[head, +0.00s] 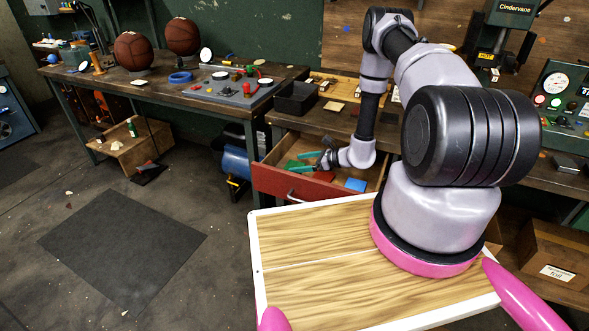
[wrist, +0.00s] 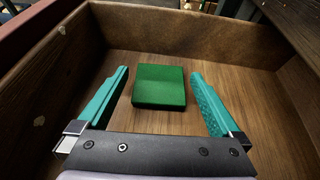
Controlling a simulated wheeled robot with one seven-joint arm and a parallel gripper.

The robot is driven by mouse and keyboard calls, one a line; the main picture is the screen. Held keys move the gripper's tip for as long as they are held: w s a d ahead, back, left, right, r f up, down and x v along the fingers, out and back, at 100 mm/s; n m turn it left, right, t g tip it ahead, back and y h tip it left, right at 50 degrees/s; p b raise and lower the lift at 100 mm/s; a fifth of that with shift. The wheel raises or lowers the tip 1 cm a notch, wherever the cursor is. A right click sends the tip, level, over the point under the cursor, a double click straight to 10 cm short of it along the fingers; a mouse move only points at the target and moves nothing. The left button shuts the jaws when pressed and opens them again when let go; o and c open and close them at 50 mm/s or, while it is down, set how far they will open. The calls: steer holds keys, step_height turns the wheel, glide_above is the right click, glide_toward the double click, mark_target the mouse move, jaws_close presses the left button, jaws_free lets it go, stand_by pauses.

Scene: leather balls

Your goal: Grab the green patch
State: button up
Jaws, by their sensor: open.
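The green patch (wrist: 160,86) is a small flat green square lying on the wooden floor of an open drawer. In the wrist view it sits between and slightly beyond the two teal fingers of my gripper (wrist: 163,92), with a gap on each side. The fingers are spread and hold nothing. In the head view my gripper (head: 303,162) reaches down into the red-fronted drawer (head: 290,187). A green shape shows by the fingers there, but I cannot clearly separate the patch from them.
The drawer's wooden walls (wrist: 208,35) stand around the patch. A black bin (head: 296,98) stands on the bench above. Two leather balls (head: 133,51) are on the left bench.

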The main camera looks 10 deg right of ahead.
mark_target(291, 166)
steer(key=x, duration=0.4)
steer(key=shift+f, duration=0.15)
steer(key=c, duration=1.1)
